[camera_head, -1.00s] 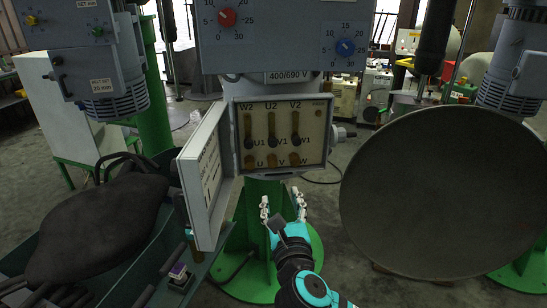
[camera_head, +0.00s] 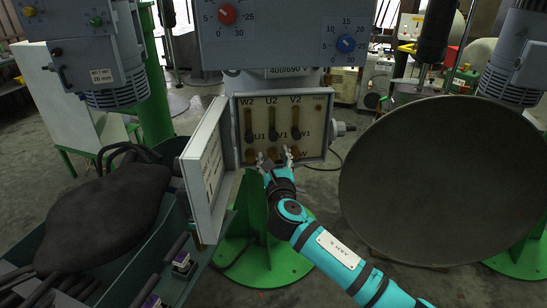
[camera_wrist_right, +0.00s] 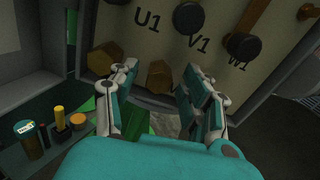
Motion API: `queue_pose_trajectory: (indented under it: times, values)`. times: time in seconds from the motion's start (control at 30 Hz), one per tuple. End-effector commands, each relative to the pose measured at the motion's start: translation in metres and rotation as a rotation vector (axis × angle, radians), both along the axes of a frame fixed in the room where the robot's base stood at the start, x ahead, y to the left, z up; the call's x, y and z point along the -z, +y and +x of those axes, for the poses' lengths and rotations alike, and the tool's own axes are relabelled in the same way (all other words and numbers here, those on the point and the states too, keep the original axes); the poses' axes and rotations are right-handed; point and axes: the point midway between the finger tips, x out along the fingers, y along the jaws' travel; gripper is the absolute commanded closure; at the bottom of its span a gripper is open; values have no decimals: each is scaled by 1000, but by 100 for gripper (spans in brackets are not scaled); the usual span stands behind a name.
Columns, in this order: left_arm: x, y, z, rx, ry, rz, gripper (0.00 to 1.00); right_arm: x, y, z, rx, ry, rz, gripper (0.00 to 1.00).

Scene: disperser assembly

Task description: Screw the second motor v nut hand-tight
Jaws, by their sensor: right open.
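The terminal box (camera_head: 325,120) stands open, with three columns marked U, V and W. My right gripper (camera_head: 275,155) is open at the bottom row of the box, in front of the V place. In the right wrist view, the brass hex V nut (camera_wrist_right: 159,76) sits below the V1 label, between the open fingers and seemingly not gripped. In the head view my gripper largely hides this nut. A brass hex nut (camera_wrist_right: 103,59) at the U place is left of the fingers. The W nut is hard to make out behind the right finger. My left gripper is not in view.
The open box door (camera_head: 203,175) stands just left of my right gripper. A large round dark disc (camera_head: 445,180) is to the right. A green bin (camera_head: 150,265) with a dark bag (camera_head: 105,215) is at lower left. The box's lower rim is close under the fingers.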

Motion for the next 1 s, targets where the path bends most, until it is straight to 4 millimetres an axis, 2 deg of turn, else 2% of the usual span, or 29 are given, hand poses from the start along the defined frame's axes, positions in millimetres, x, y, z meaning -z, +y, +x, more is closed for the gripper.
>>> queue_pose_trajectory:
  times: [0.2, 0.57, 1.0]
  values:
    - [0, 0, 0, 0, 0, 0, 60, 0, 0, 0, 0, 0, 1, 53]
    - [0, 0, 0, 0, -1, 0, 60, 0, 0, 0, 0, 0, 1, 100]
    - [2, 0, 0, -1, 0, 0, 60, 1, 0, -1, 0, 11, 79, 100]
